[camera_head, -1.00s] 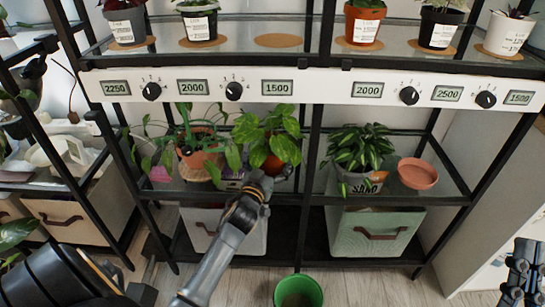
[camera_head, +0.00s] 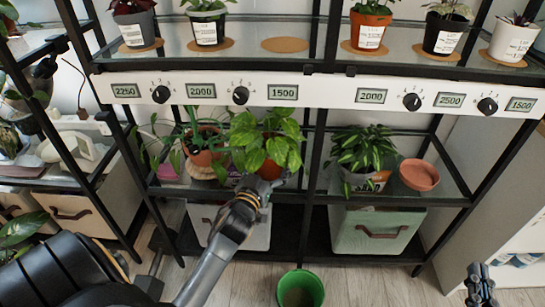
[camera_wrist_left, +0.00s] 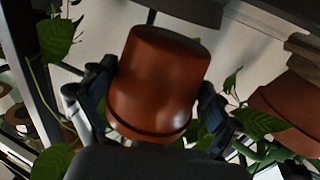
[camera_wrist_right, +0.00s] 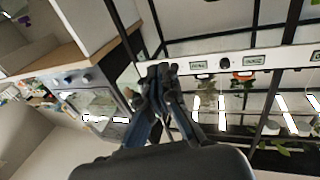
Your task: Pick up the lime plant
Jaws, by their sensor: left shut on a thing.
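The plant with bright green leaves (camera_head: 266,138) that fits the lime plant is at the lower shelf, left of its middle post. Its red-brown pot (camera_wrist_left: 158,80) fills the middle of the left wrist view, with its narrow base towards the top of that picture. My left gripper (camera_head: 258,187) has its fingers on both sides of this pot, near the rim, and is shut on it. Whether the base touches the shelf I cannot tell. My right gripper (camera_wrist_right: 162,75) is shut and empty, far from the plant; it shows at the lower right in the head view (camera_head: 480,287).
A plant in a terracotta pot (camera_head: 203,150) stands close on the left. A grey-potted plant (camera_head: 364,155) and an empty terracotta dish (camera_head: 419,175) are on the right. A control panel (camera_head: 330,92) runs above. A green bucket (camera_head: 300,288) is on the floor.

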